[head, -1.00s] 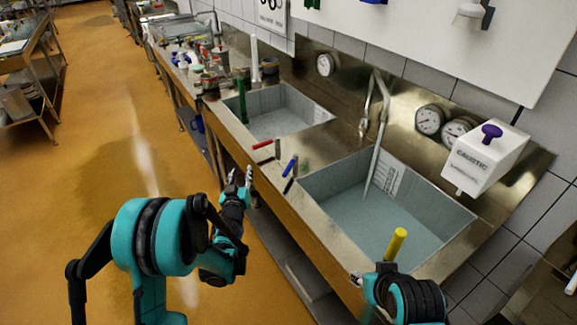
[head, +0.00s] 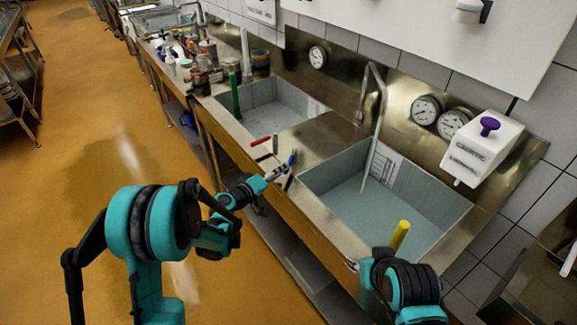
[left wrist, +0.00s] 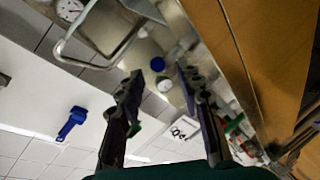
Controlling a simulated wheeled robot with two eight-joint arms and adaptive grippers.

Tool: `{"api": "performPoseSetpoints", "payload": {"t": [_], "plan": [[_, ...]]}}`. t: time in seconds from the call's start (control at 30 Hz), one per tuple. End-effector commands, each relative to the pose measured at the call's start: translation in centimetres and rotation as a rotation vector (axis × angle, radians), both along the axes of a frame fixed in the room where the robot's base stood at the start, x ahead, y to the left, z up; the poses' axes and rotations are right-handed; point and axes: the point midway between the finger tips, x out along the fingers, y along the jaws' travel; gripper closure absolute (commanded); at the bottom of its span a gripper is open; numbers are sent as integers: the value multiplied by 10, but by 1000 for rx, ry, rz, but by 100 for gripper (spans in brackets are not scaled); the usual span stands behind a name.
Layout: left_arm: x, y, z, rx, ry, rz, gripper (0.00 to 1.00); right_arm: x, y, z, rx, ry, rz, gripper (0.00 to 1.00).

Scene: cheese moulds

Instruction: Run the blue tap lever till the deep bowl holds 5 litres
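The blue tap lever (head: 291,160) stands at the front edge of the counter, between the two basins. My left gripper (head: 279,172) is right at it; its fingers (left wrist: 163,88) are apart. A round blue end (left wrist: 157,64) shows between them in the left wrist view; contact is unclear. The right basin (head: 435,196), apparently the deep bowl, holds a pale blue-grey layer that looks like water. The tap (head: 372,75) arches over it; I cannot tell whether the column below is pipe or stream. A marked scale (head: 383,163) is on its back wall, unreadable. My right gripper is unclear beside its arm.
A red lever (head: 262,141) is just left of the blue one. A yellow handle (head: 400,234) rises near my right arm. The left basin (head: 300,98) has a green upright (head: 235,96) by it. Dials (head: 425,110) and a white caustic dispenser (head: 484,150) are behind.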

Motion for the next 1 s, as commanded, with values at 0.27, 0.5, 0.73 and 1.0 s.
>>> {"api": "performPoseSetpoints", "payload": {"t": [0.27, 0.5, 0.73, 1.0], "plan": [[35, -27, -12, 0, 1, -1, 64, 0, 0, -12, 0, 0, 0, 64], [45, -35, -13, 1, 1, 1, 64, 0, 0, -14, 0, 0, 0, 64], [45, -34, -13, 1, 1, 1, 75, 0, 0, -14, 0, 0, 0, 64], [45, -34, -13, 1, 1, 1, 100, 0, 0, -14, 0, 0, 0, 64]]}}
